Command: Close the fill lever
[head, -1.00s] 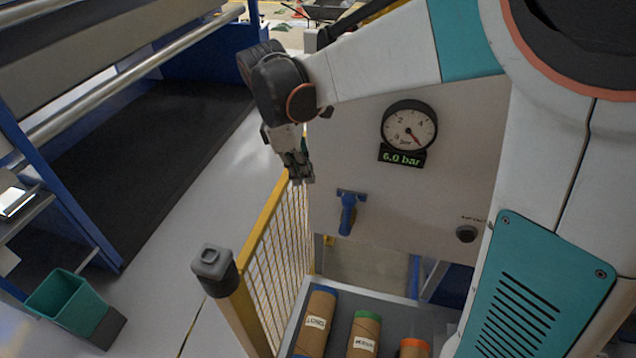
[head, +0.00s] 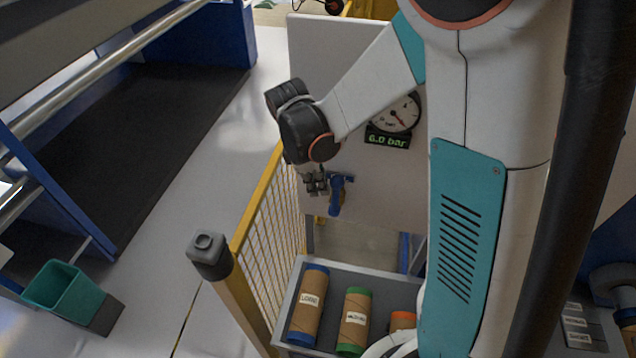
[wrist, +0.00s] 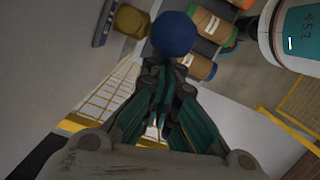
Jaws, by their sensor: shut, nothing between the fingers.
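The blue lever (head: 337,194) is mounted on the white panel (head: 312,50) below the gauge, with its handle hanging down. My gripper (head: 316,190) is shut and empty, just left of the lever in the head view. In the wrist view, the rounded blue end (wrist: 174,33) of what looks like the lever lies just past the fingertips (wrist: 168,68). I cannot tell whether the fingers touch it. The gauge (head: 398,112) is partly hidden by my arm, and the display under it (head: 388,139) reads 6.0 bar.
A yellow mesh fence (head: 270,215) with a grey-capped post (head: 209,255) stands left of the panel. A grey tray (head: 285,305) below holds cardboard rolls (head: 310,308). A teal bin (head: 62,288) stands on the floor at left.

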